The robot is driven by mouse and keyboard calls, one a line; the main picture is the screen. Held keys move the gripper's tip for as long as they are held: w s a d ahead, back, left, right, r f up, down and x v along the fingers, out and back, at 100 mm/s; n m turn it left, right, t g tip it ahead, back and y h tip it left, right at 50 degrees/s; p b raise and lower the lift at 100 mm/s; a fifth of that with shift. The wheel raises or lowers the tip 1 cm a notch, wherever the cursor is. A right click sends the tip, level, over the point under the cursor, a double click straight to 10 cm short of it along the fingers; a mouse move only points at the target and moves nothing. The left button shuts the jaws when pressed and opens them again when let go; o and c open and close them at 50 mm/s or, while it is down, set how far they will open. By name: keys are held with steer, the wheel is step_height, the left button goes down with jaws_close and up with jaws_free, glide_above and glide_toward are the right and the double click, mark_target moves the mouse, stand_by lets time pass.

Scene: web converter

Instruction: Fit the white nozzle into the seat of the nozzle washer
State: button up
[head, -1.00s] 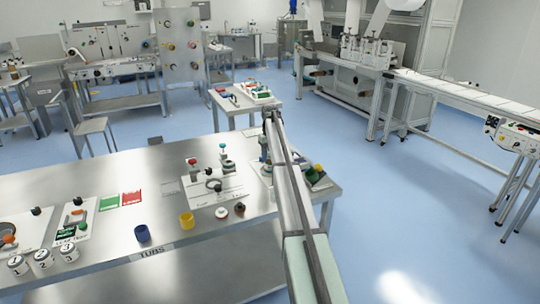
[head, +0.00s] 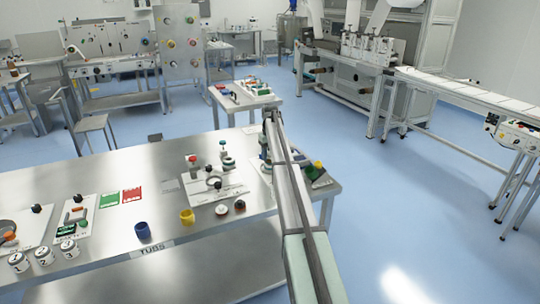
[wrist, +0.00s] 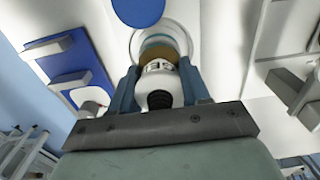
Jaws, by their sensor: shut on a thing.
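In the wrist view, the two blue fingers of my gripper (wrist: 160,92) are shut on the white nozzle (wrist: 160,69), which has a black ribbed end facing the camera. Just beyond the nozzle is a tan ring, then a round pale seat (wrist: 176,31) with a teal band, which looks like part of the nozzle washer. The nozzle is in line with this seat; I cannot tell whether it touches or is inside it. In the head view, my gripper is mostly hidden behind my arm, over the right end of the steel table (head: 110,180).
On the table stand a blue tub (head: 142,230), a yellow tub (head: 187,216) and white numbered jars (head: 43,256).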

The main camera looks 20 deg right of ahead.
steer(key=shift+f, duration=0.6)
stand_by(0.3)
steer(key=o, duration=1.4)
step_height(320, 180, up, 14)
